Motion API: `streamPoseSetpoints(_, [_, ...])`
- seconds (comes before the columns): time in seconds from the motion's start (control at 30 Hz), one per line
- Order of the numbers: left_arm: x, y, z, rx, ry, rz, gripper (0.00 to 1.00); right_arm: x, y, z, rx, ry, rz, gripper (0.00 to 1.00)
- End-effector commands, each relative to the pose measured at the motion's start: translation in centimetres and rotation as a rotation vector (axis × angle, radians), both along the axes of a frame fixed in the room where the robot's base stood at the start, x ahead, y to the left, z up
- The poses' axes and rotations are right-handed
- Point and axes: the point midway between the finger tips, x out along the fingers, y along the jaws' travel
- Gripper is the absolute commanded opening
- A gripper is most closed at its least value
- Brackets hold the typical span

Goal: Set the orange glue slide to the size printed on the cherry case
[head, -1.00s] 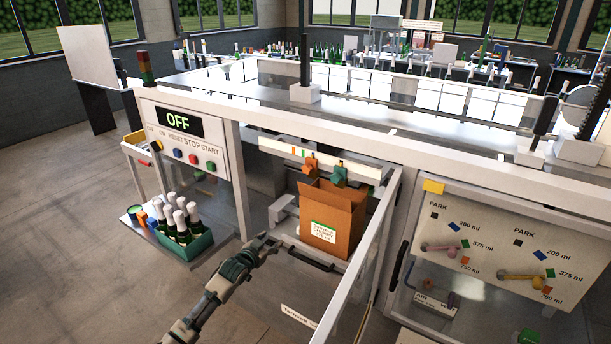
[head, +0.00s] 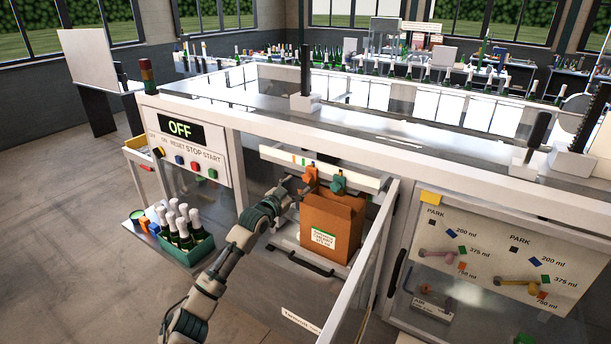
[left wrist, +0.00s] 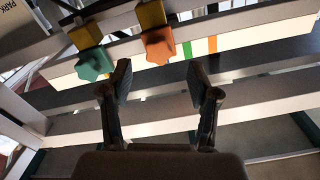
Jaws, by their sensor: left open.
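The orange glue slide (head: 310,176) hangs on a white rail (head: 272,155) inside the open bay, left of the teal slide (head: 338,182). In the left wrist view the orange slide (left wrist: 159,45) and the teal slide (left wrist: 92,62) have yellow tops. Green and orange marks show on the rail beside the orange slide. My left gripper (left wrist: 160,85) is open and empty, its fingertips just short of the orange slide, which lies ahead between them. In the head view my left gripper (head: 292,190) reaches in beside the case.
A control panel (head: 182,148) reading OFF is left of the bay. A green crate (head: 190,250) of bottles stands on a shelf below it. The open clear door (head: 362,265) bounds the bay on the right. A board (head: 500,255) with parking knobs is farther right.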

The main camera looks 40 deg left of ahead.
Motion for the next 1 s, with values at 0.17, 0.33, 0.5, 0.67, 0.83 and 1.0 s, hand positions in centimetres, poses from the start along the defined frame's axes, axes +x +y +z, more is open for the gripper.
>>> streamPoseSetpoints(0.17, [3.6, 0.2, 0.3, -0.003, -0.001, 0.001, 0.61, 0.1, 0.0, 0.8, 0.0, -0.001, 0.0, 0.4])
streamPoseSetpoints(0.33, [5.4, 0.5, -0.1, -0.003, 0.0, 0.0, 0.61, 0.1, 0.0, 0.7, 0.0, -0.001, 0.0, 0.4])
streamPoseSetpoints(0.5, [6.2, 0.6, -0.1, -0.001, -0.001, 0.0, 0.61, 0.1, 0.0, 0.7, 0.0, -0.001, 0.0, 0.4])
streamPoseSetpoints(0.67, [6.3, 0.6, -0.1, 0.0, 0.0, 0.0, 0.61, 0.1, 0.0, 0.7, 0.0, -0.001, 0.0, 0.4])
streamPoseSetpoints(0.83, [6.3, 0.5, -0.1, 0.0, 0.0, 0.0, 0.48, 0.1, 0.0, 0.7, -0.001, -0.001, 0.0, 0.4])
streamPoseSetpoints(1.0, [6.4, 0.4, -0.1, 0.0, -0.001, 0.0, 0.06, 0.0, 0.0, 0.7, -0.001, -0.001, 0.0, 0.4])
